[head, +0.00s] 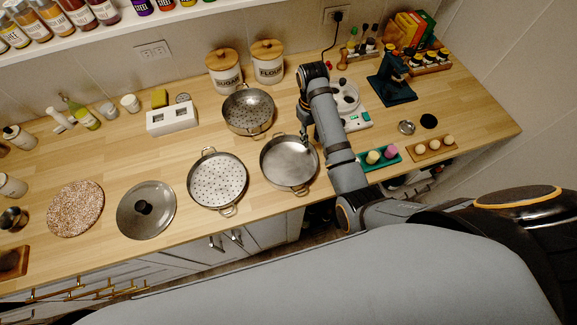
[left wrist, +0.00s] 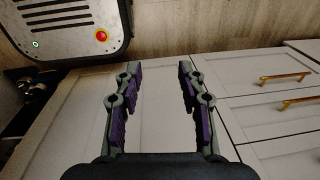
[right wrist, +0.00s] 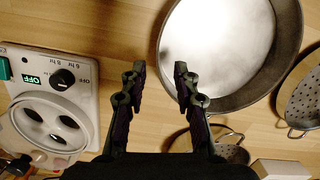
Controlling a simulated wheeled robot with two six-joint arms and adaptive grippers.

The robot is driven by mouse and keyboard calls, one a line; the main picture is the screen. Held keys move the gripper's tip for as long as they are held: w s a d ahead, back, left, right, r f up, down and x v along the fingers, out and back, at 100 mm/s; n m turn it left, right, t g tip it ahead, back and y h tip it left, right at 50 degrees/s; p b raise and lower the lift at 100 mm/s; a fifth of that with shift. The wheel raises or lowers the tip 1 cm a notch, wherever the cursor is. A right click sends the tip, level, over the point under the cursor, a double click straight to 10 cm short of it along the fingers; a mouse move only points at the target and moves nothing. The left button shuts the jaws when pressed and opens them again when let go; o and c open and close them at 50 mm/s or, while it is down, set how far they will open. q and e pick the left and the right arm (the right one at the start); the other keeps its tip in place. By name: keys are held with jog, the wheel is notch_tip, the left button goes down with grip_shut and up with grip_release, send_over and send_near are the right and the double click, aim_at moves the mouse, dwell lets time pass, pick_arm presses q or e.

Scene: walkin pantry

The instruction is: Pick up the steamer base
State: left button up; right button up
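The steamer base (head: 289,162) is a plain round steel pan without holes, with loop handles, near the counter's front edge. It also shows in the right wrist view (right wrist: 228,45), ahead and to the right of my fingers. My right gripper (head: 306,133) is open and empty, over the counter beside the pan's far right rim. In the right wrist view my right gripper (right wrist: 160,69) has its right finger overlapping the pan's rim; I cannot tell whether they touch. My left gripper (left wrist: 157,65) is open and empty before the cabinet fronts, outside the head view.
Two perforated steamer tiers stand left (head: 217,180) and behind (head: 249,111) the base. A knobbed lid (head: 146,210) lies further left. A white cooker (right wrist: 50,110) is close beside my right gripper. A green egg tray (head: 378,158) lies right of my arm. Cabinet drawers (left wrist: 265,90) face my left gripper.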

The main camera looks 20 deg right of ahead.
aim_at(313, 148)
jog(key=shift+p, duration=0.3)
jog(key=shift+s+d+f+p, duration=0.15)
jog(key=shift+s+f+p, duration=0.2)
jog(key=shift+f+p, duration=0.2)
jog(key=shift+s+d+f+p, duration=0.1)
jog(key=shift+s+f+p, duration=0.25)
jog(key=shift+f, duration=0.25)
notch_tip(313, 148, down, 2)
jog(key=shift+s+f, duration=0.1)
jog(key=shift+f, duration=0.1)
jog(key=c, duration=0.6)
pick_arm(q)
jog(key=w+r, duration=0.2)
jog(key=shift+r, duration=0.3)
pick_arm(e)
grip_shut()
